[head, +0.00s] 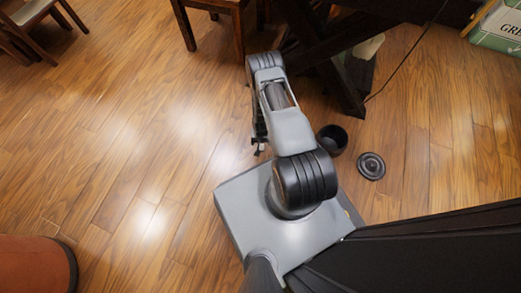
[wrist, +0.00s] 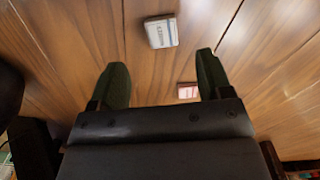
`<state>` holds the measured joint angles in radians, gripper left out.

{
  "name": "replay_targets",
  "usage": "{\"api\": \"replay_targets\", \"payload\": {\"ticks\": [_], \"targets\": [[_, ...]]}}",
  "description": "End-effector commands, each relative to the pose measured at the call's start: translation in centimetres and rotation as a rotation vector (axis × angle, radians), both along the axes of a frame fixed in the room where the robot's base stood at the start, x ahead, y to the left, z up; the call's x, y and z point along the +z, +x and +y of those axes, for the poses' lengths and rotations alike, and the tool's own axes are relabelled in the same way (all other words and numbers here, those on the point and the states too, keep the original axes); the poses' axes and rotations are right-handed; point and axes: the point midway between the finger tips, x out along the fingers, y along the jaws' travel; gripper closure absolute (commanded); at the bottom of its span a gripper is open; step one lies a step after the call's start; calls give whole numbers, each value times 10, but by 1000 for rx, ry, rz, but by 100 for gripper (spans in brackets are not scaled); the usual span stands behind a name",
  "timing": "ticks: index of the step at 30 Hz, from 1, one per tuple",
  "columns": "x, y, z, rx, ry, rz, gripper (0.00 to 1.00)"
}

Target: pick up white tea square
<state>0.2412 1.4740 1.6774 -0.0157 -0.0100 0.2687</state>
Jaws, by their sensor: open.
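A small white square block (wrist: 161,32) with a greyish label lies on the wooden floor in the wrist view, beyond my fingertips and roughly centred between them. I take it to be the white tea square. It does not show in the head view. My gripper (wrist: 161,62) is open, with its two dark fingers apart and nothing between the tips. A second small block, pinkish red and white (wrist: 187,91), lies nearer, beside the right finger and partly cut off by my gripper body. In the head view my gripper is small and dark beside my arm.
A black pot (head: 332,140) and a round black lid (head: 371,166) are on the floor right of my arm. Dark table legs (head: 340,75) and a wooden chair (head: 215,8) stand at the back. A green box (head: 497,28) is top right. The left floor is largely clear.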

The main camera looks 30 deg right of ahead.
Motion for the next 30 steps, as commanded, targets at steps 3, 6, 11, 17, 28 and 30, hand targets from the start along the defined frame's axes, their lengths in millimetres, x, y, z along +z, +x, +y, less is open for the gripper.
{"api": "replay_targets", "payload": {"ticks": [3, 6, 11, 17, 28, 30], "targets": [[-15, 0, 0, 1, 0, 0, 28], [-19, 0, 0, 1, 0, 0, 28], [-24, 0, 0, 0, 0, 0, 28], [-47, 1, 1, 1, 0, 1, 28], [-72, 1, 2, 1, 0, 0, 28], [-71, 1, 2, 1, 0, 0, 28]]}}
